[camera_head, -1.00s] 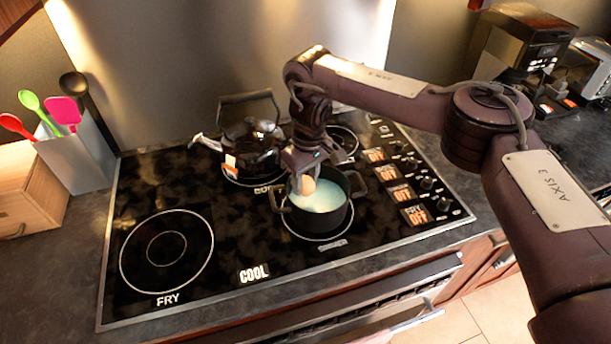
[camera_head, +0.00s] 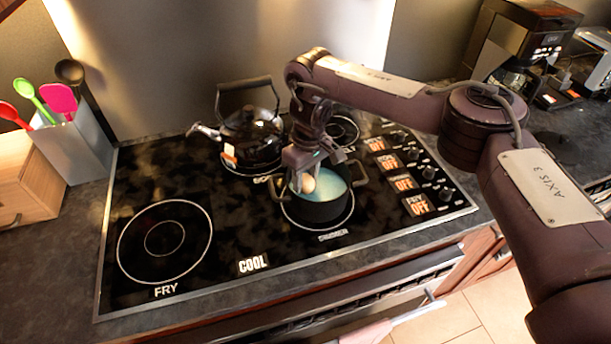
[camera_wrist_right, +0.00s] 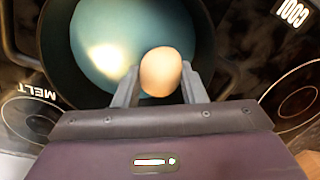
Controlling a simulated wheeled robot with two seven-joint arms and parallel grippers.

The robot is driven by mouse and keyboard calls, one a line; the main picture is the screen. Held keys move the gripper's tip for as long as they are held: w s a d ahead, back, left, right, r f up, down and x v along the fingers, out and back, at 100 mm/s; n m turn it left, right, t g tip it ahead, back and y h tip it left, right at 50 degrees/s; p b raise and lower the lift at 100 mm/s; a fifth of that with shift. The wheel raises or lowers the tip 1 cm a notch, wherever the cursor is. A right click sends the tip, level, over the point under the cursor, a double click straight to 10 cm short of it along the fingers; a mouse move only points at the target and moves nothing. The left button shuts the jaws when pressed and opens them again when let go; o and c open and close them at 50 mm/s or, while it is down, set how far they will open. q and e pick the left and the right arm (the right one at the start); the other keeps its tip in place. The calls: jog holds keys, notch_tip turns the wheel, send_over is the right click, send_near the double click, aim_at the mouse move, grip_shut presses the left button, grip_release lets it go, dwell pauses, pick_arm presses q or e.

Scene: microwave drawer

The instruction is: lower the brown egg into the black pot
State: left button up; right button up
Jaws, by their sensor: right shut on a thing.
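The brown egg (camera_head: 307,184) is held between the fingers of my right gripper (camera_head: 301,183), at the left part of the black pot's opening. The egg also shows between the two fingers in the right wrist view (camera_wrist_right: 161,72). The black pot (camera_head: 318,213) stands on the front right burner with pale blue liquid (camera_head: 329,184) in it. In the wrist view the egg is over the liquid (camera_wrist_right: 110,45); whether it touches the liquid I cannot tell. My left gripper is not in view.
A black kettle (camera_head: 252,137) stands behind and left of the pot. The front left burner (camera_head: 165,242) is bare. Burner knobs (camera_head: 445,193) line the cooktop's right side. A utensil holder (camera_head: 77,147) stands at the left and a coffee maker (camera_head: 510,45) at the back right.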

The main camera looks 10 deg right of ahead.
aim_at(305, 187)
jog(key=shift+f+b, duration=1.05)
jog(key=shift+f, duration=0.9)
dwell(0.9)
jog(key=o, duration=0.7)
jog(key=shift+r, duration=0.1)
